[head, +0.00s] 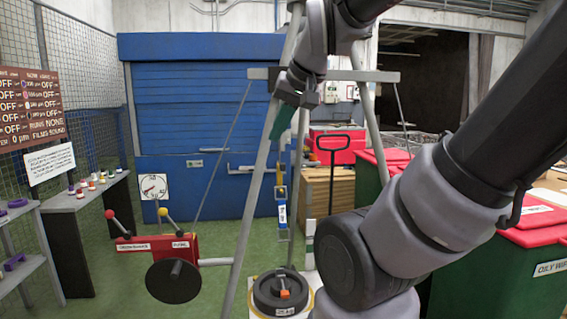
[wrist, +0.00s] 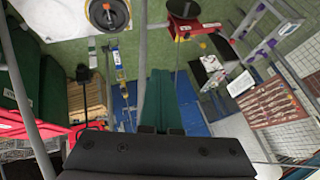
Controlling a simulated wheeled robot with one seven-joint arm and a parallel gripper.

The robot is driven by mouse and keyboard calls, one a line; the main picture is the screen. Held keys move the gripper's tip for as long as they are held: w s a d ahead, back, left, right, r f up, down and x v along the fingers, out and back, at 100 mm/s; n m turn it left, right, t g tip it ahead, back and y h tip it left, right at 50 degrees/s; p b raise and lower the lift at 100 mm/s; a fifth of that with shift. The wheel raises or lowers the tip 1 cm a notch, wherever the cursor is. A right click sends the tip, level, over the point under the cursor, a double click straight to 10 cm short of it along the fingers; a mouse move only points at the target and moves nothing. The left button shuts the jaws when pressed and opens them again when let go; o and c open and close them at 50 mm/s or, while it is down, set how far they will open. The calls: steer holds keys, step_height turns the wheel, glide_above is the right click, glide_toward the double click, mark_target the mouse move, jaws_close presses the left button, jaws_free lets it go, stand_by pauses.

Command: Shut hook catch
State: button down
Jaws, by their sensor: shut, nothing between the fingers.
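The hook assembly, a slim hanging fitting with yellow, blue and white parts (head: 282,212), hangs on a line inside the tripod frame, above the dark weight plate. It also shows in the wrist view (wrist: 121,74), left of the fingers. The catch on it is too small to tell open from shut. My gripper (head: 279,126) has green fingers and is high up near the tripod's top, above the hanging fitting and apart from it. In the wrist view the fingers (wrist: 158,78) are together, with nothing between them.
A red winch box (head: 158,246) with a black drum is at left. Tripod legs (head: 262,190) stand close around my gripper. Red-lidded green bins (head: 500,262) are at right. Green floor is clear behind the winch.

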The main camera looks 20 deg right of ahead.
steer(key=w+d+f+h, duration=0.1)
steer(key=w+d, duration=0.3)
steer(key=w, duration=0.4)
steer(key=w+d+f+t+h, duration=0.1)
steer(key=w+d, duration=0.4)
steer(key=w, duration=0.4)
steer(key=w+d+f+n+h, duration=0.1)
steer(key=w+d+h, duration=0.1)
steer(key=w+d, duration=0.3)
steer(key=w, duration=0.3)
steer(key=shift+w+d+f, duration=0.15)
steer(key=shift+w+d, duration=0.1)
glide_above(284, 172)
step_height(284, 172, down, 7)
steer(key=shift+d+r, duration=0.1)
steer(key=f, duration=0.4)
steer(key=shift+w, duration=0.2)
steer(key=shift+f, duration=0.15)
steer(key=shift+f+t, duration=0.1)
steer(key=shift+t, duration=0.2)
